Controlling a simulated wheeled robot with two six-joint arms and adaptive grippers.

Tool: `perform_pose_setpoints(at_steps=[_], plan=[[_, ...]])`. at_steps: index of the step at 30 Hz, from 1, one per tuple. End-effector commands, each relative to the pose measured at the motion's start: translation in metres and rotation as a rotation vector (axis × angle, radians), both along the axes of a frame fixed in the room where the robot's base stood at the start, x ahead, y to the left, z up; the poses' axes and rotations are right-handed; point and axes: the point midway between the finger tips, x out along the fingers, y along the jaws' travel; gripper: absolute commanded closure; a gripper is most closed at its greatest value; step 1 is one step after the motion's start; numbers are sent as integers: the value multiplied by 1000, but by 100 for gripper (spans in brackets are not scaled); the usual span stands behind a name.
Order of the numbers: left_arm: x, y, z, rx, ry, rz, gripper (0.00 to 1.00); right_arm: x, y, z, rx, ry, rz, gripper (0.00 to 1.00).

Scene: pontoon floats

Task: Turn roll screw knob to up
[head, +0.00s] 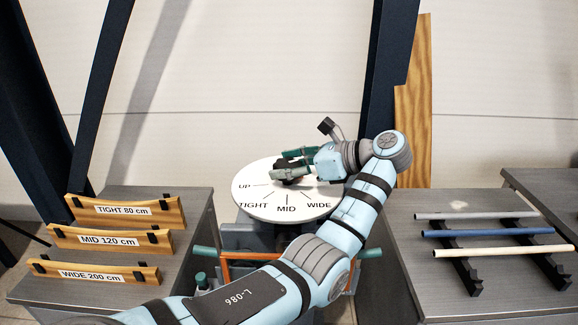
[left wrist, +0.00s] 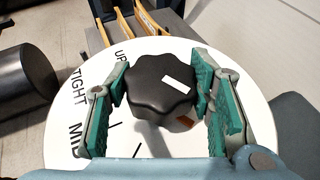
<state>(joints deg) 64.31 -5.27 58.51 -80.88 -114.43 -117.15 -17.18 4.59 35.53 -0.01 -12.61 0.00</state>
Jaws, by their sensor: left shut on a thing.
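The roll screw knob is a black lobed knob (left wrist: 155,88) with a white rectangular mark on top. It sits on a round white dial (head: 262,205) lettered UP, TIGHT, MID and WIDE. In the left wrist view the white mark lies right of the knob's middle, and the UP label (left wrist: 120,55) is to the upper left; I cannot tell which label the mark stands for. My left gripper (head: 280,166) is shut on the knob, with one green-padded finger on each side. In the head view the fingers mostly hide the knob. My right gripper is not in view.
A left bench holds wooden gauges labelled TIGHT 80 cm (head: 168,212), MID 120 cm (head: 65,239) and WIDE 200 cm (head: 145,273). A right bench holds grey (head: 470,215), blue (head: 470,233) and cream (head: 485,252) tubes on black rests. Dark posts (head: 385,70) stand behind.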

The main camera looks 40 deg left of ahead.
Motion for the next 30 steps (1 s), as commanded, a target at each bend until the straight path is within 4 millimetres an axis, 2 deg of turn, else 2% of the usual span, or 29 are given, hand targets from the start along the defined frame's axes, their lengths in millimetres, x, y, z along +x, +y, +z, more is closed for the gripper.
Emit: perform_pose_setpoints(at_steps=[13,14,17,18,30], plan=[[0,0,-1,-1,1,14,80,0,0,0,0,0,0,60],[0,0,-1,-1,1,14,50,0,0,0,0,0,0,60],[0,0,-1,-1,2,13,34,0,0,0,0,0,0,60],[0,0,-1,-1,2,13,32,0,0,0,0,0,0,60],[0,0,-1,-2,0,-18,32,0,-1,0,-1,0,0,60]])
